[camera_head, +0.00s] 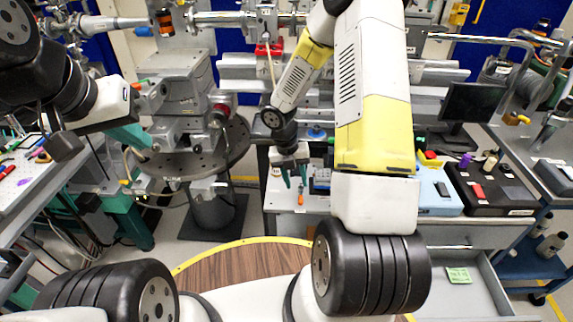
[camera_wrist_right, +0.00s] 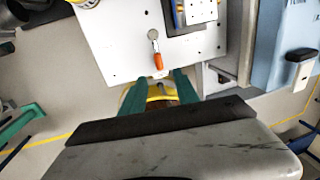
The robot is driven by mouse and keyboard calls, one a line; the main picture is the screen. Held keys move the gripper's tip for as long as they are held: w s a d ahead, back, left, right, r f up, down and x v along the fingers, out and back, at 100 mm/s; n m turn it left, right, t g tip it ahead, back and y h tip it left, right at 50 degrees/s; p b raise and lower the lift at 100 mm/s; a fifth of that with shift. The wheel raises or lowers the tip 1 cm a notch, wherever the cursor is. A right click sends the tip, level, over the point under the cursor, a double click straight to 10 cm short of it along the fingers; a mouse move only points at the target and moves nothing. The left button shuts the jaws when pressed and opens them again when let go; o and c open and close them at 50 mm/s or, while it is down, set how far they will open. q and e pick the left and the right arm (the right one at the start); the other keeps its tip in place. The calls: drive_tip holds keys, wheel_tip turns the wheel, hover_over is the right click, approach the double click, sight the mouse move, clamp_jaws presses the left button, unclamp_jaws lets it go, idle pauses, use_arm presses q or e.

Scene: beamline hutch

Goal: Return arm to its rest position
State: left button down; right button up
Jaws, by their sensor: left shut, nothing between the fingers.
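My right arm, white and yellow, reaches forward over a white-topped bench in the head view. My right gripper (camera_head: 296,182) hangs above that bench with its two teal fingers apart. In the right wrist view (camera_wrist_right: 161,82) the fingers are also apart, with nothing seen held between them. My left gripper (camera_head: 146,145) is at the left of the head view, beside the grey round platform. Its teal fingers are together and nothing shows between them.
An orange-handled tool (camera_wrist_right: 157,58) lies on the white surface (camera_wrist_right: 118,50) just beyond the right fingertips. A blue case (camera_head: 436,190) and black case (camera_head: 490,188) stand to the right. A grey stage stack (camera_head: 180,105) stands at left. A wooden round surface (camera_head: 240,262) lies nearest.

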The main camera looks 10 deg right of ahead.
drive_tip(key=s+r+m+t, duration=0.1)
drive_tip(key=s+r+m, duration=0.1)
drive_tip(key=r+m, duration=0.65)
drive_tip(key=s+r+m+t, duration=0.25)
drive_tip(key=r+m, duration=0.35)
drive_tip(key=r, duration=0.5)
drive_tip(key=s+a+r+m+t+y, duration=0.3)
drive_tip(key=s+r+m, duration=1)
drive_tip(key=m, duration=0.5)
drive_tip(key=shift+s+a+r+y, duration=0.15)
drive_tip(key=shift+a+r+y, duration=0.3)
drive_tip(key=shift+y, duration=0.25)
drive_tip(key=shift+d, duration=0.1)
